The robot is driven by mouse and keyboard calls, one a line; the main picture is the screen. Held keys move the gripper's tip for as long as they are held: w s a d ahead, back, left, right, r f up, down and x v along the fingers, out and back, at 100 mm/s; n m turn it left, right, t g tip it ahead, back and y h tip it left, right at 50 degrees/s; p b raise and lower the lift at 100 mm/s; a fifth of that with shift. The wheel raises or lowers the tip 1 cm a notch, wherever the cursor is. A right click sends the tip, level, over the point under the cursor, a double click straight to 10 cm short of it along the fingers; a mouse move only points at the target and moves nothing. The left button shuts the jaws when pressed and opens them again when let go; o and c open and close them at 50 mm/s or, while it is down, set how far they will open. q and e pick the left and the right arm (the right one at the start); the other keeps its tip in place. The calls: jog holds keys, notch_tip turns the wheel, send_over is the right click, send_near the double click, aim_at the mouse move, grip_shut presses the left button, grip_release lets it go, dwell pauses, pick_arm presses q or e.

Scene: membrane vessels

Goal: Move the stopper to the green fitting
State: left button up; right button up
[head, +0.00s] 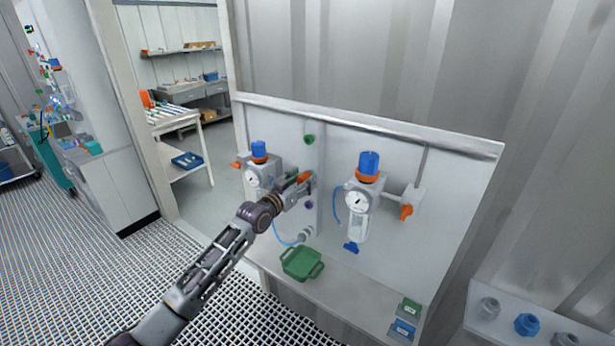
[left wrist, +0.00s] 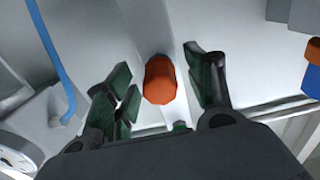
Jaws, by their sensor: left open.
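The orange stopper (head: 304,177) sits on the upright column of the white panel. In the left wrist view the stopper (left wrist: 160,80) lies between the two dark green finger pads, with a gap on each side. My left gripper (head: 307,183) is open around it; in the left wrist view its fingertips (left wrist: 158,62) reach along both sides. The green fitting (head: 309,139) is higher on the same column and looks empty. A small green piece, apparently this fitting, shows in the left wrist view (left wrist: 180,127). My right gripper is not in view.
A purple fitting (head: 309,205) is below the stopper. Regulators with blue knobs stand left (head: 259,150) and right (head: 369,163) of the column, close to my gripper. A blue hose (left wrist: 53,55) runs nearby. A green tray (head: 287,264) sits on the ledge below.

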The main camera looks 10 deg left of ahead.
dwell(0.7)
pick_arm(q)
grip_shut()
dwell(0.4)
jog(key=shift+s+f+p, duration=0.1)
jog(key=shift+p, duration=0.25)
jog(key=shift+s+a, duration=0.25)
jog(key=shift+s, duration=0.35)
jog(key=shift+p, duration=0.3)
jog(key=shift+s+a, duration=0.1)
jog(key=shift+s, duration=0.05)
jog(key=shift+s+a+p, duration=0.15)
jog(key=shift+s+p, duration=0.15)
jog(key=shift+s, duration=0.1)
